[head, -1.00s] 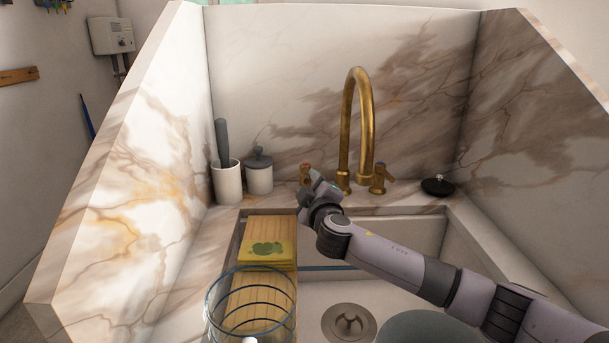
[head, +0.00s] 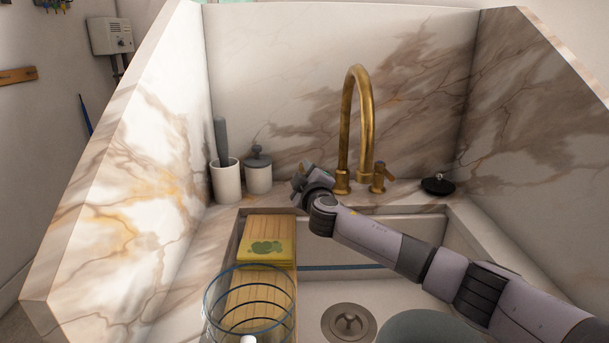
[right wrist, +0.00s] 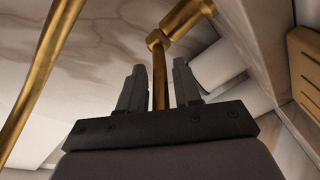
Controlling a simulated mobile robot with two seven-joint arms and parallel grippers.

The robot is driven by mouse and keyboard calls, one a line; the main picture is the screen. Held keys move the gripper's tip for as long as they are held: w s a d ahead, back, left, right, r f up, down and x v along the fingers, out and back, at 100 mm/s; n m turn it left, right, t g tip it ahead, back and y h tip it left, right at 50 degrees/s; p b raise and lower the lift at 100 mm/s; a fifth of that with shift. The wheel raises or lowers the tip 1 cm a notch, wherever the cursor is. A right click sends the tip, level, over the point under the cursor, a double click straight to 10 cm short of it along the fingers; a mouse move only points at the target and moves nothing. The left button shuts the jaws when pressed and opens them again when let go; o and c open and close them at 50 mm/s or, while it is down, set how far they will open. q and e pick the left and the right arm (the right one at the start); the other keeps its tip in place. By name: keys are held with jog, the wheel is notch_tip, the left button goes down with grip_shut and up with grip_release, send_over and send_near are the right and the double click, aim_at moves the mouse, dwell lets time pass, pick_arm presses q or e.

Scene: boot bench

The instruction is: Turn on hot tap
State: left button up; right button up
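The brass gooseneck spout (head: 360,120) rises behind the sink. The right tap handle (head: 380,178) stands beside its base. In the right wrist view the left, hot tap handle (right wrist: 159,85) shows as a thin brass lever between my right gripper's fingers (right wrist: 160,66), with a gap on each side. The fingers are apart. In the head view my right gripper (head: 303,178) is at the left tap and hides most of it. My left gripper is not in view.
A white cup with a grey-handled tool (head: 226,180) and a lidded jar (head: 258,174) stand left of the tap. A sponge (head: 264,251) lies on a wooden board over the sink (head: 400,235). A glass container (head: 250,305) is in front. A black dish (head: 438,186) sits right.

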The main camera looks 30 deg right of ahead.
grip_shut()
jog(key=shift+w+a+f+m+h+b, duration=0.2)
jog(key=shift+a+m+h+b, duration=0.15)
jog(key=shift+h+b, duration=0.4)
jog(key=shift+w+a+m+g+h+b, duration=0.2)
jog(key=shift+m+g+h+b, duration=0.25)
jog(key=shift+h+b, duration=0.2)
jog(key=shift+w+a+m+g+h+b, duration=0.15)
jog(key=shift+m+g+h+b, duration=0.2)
jog(key=shift+m+h+b, duration=0.2)
jog(key=shift+h+b, duration=0.35)
jog(key=shift+b, duration=0.05)
jog(key=shift+a+m+g, duration=0.1)
jog(key=shift+m+g, duration=0.2)
jog(key=shift+m, duration=0.05)
jog(key=shift+w+r+h, duration=0.1)
jog(key=shift+r+h, duration=0.05)
jog(key=shift+h, duration=0.15)
jog(key=shift+o, duration=1.5)
grip_release()
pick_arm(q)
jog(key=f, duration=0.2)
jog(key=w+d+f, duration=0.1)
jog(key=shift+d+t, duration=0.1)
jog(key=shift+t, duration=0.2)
